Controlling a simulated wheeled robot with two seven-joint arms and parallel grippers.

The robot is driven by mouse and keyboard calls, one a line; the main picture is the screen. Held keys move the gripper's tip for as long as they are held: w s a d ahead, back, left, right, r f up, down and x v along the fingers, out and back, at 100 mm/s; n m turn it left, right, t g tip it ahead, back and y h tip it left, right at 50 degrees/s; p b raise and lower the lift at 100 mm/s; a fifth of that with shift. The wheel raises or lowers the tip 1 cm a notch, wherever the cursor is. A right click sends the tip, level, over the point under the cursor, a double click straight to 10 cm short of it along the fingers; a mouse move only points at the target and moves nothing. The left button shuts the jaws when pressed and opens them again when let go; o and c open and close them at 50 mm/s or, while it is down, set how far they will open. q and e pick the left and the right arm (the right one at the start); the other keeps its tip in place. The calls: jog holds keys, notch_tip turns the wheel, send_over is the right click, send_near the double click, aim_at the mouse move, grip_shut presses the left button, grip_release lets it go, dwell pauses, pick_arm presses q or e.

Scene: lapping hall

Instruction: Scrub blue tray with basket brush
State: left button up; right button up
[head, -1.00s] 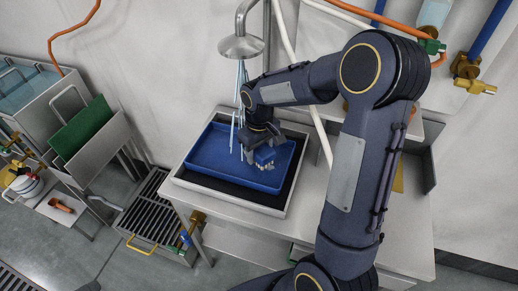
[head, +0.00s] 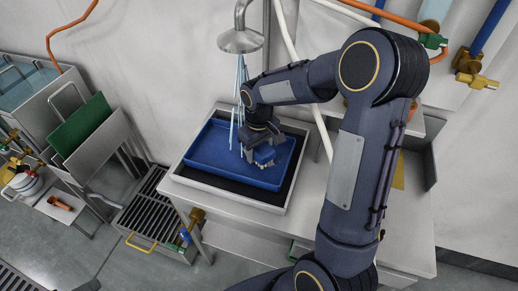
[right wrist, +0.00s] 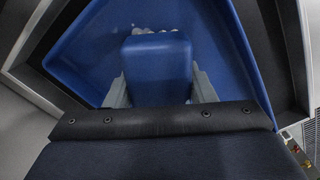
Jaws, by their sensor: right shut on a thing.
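The blue tray (head: 203,148) lies in a shallow dark-lined basin on the steel table, under the shower head. Its floor and walls also fill much of the right wrist view (right wrist: 90,48). My right gripper (head: 260,150) is low over the right half of the tray, shut on the blue basket brush (head: 265,154). In the right wrist view the brush's blue block (right wrist: 156,68) sits between the two grey fingers, with pale bristles just showing beyond it. Whether the bristles touch the tray floor is hard to tell. My left gripper is not in view.
A shower head (head: 240,40) hangs above the tray, with thin water streams falling beside my right wrist. The steel basin rim (head: 225,202) surrounds the tray. A slatted grate (head: 155,215) and a green board (head: 82,126) stand at the left. The table right of the basin looks bare.

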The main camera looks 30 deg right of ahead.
aim_at(271, 157)
jog(key=shift+f+b, duration=0.5)
jog(key=shift+f, duration=0.25)
jog(key=shift+s+d+r, duration=0.15)
jog(key=shift+s+d, duration=1)
jog(key=shift+s, duration=0.2)
jog(key=shift+w+a+f, duration=0.2)
jog(key=shift+w+a, duration=0.45)
jog(key=shift+w+a+f, duration=0.2)
jog(key=shift+w+a, duration=0.4)
jog(key=shift+w, duration=0.05)
jog(key=shift+c, duration=0.2)
jog(key=shift+o, duration=0.2)
jog(key=shift+r+p, duration=2.35)
jog(key=shift+r, duration=0.75)
jog(key=shift+d, duration=0.1)
